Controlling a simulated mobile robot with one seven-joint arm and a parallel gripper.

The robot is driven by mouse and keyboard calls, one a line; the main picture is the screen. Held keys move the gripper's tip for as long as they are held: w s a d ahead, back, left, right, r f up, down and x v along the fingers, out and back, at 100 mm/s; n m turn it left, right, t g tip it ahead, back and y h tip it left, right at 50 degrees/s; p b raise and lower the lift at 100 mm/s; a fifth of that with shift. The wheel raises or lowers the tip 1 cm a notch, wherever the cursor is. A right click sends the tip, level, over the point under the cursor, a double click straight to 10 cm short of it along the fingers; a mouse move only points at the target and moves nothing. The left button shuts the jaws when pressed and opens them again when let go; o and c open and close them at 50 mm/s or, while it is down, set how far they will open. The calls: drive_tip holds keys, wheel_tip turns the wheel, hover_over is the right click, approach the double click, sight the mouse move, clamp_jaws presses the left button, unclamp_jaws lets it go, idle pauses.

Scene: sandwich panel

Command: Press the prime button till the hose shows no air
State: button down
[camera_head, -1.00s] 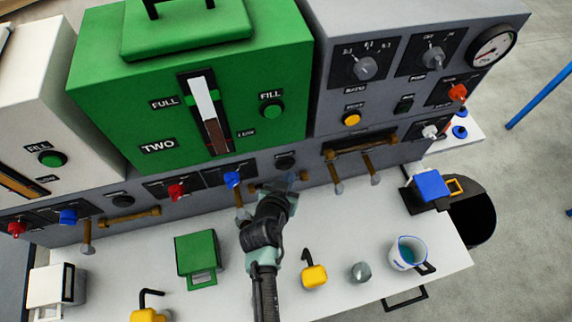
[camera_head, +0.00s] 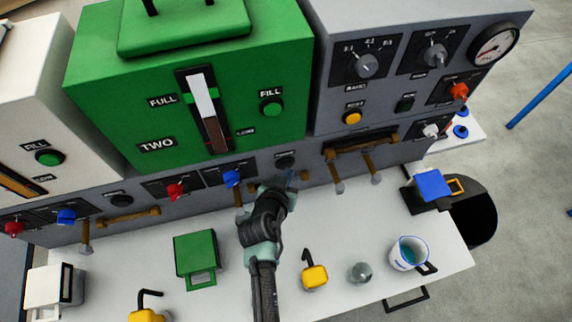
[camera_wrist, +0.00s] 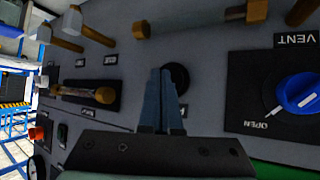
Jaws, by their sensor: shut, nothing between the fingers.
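A round black button (camera_head: 285,161) sits on the grey lower panel below the green tank; its label is too small to read in the head view. It also shows in the wrist view (camera_wrist: 181,76), partly behind my fingertips. My gripper (camera_head: 290,178) is shut and empty, its fingers (camera_wrist: 165,72) pointing at the panel just beside and partly over the button. I cannot tell whether they touch it. A clear hose with brown end fittings (camera_wrist: 200,18) runs near the button in the wrist view; no clear liquid or bubbles can be made out in it.
A blue vent knob (camera_wrist: 298,94) and a red knob (camera_head: 176,192) are close by. A green box (camera_head: 197,255), yellow padlocks (camera_head: 314,276) and a beaker (camera_head: 408,254) stand on the white bench.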

drive_tip(key=shift+w+a+r+b, duration=0.1)
drive_tip(key=shift+w+a+b, duration=0.05)
drive_tip(key=shift+w+b, duration=0.2)
idle(0.9)
drive_tip(key=shift+s+d+p, duration=0.25)
drive_tip(key=shift+s+p, duration=0.05)
drive_tip(key=shift+s, duration=0.45)
drive_tip(key=s, duration=0.1)
drive_tip(key=s+d+p, duration=0.1)
drive_tip(key=s, duration=0.2)
drive_tip(key=shift+s+d+p, duration=0.3)
drive_tip(key=shift+s, duration=0.1)
idle(3.1)
